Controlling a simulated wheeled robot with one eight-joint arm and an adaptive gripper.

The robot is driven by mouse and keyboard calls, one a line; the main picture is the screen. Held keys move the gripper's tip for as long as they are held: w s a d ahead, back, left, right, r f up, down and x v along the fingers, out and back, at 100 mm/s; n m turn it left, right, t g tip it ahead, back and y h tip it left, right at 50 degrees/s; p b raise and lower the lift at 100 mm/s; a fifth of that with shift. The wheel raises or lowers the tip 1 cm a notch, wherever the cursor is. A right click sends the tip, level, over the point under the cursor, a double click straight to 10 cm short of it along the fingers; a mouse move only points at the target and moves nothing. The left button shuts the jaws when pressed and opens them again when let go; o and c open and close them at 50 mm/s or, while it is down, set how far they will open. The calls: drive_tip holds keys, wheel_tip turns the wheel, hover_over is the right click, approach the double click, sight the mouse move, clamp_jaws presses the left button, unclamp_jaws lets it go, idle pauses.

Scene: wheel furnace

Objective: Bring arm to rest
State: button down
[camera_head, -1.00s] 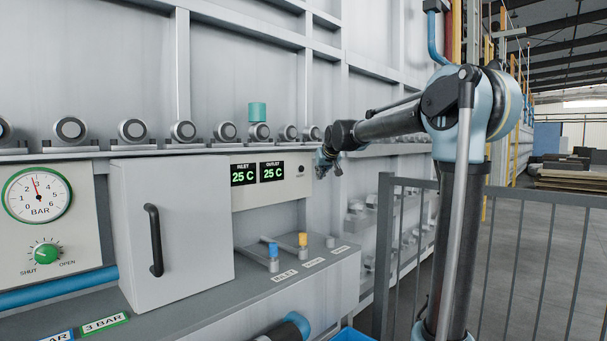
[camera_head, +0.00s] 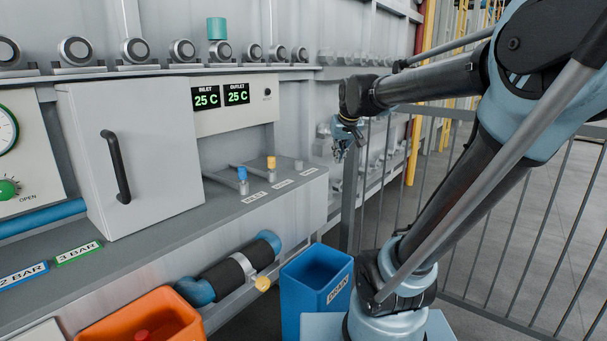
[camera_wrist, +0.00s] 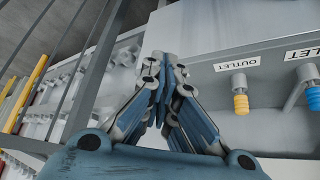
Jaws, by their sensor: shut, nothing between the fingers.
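My gripper (camera_head: 341,150) hangs at the end of my arm in the head view, to the right of the bench end and in front of the railing. In the wrist view my gripper (camera_wrist: 168,62) has its fingers closed together, with nothing between them. It is apart from the bench and touches nothing that I can see. My arm reaches left from its shoulder at the upper right of the head view, with the wrist bent downward.
A grey railing (camera_head: 470,205) stands behind my arm. A blue drain bin (camera_head: 312,300) and an orange bin (camera_head: 150,318) stand low in front. The bench carries a blue-capped valve (camera_head: 242,174), a yellow-capped valve (camera_head: 271,163) and a closed grey cabinet (camera_head: 150,150).

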drive_tip(key=s+d+f+m+g, duration=0.1)
drive_tip(key=s+d+f+g, duration=0.1)
drive_tip(key=s+f, duration=0.8)
drive_tip(key=s+d+f+m+g+h, duration=0.1)
drive_tip(key=s+d+f, duration=0.4)
drive_tip(key=s+f, duration=0.5)
drive_tip(key=s+g, duration=0.1)
drive_tip(key=s, duration=0.3)
drive_tip(key=shift+s+d, duration=0.25)
drive_tip(key=shift+f, duration=0.1)
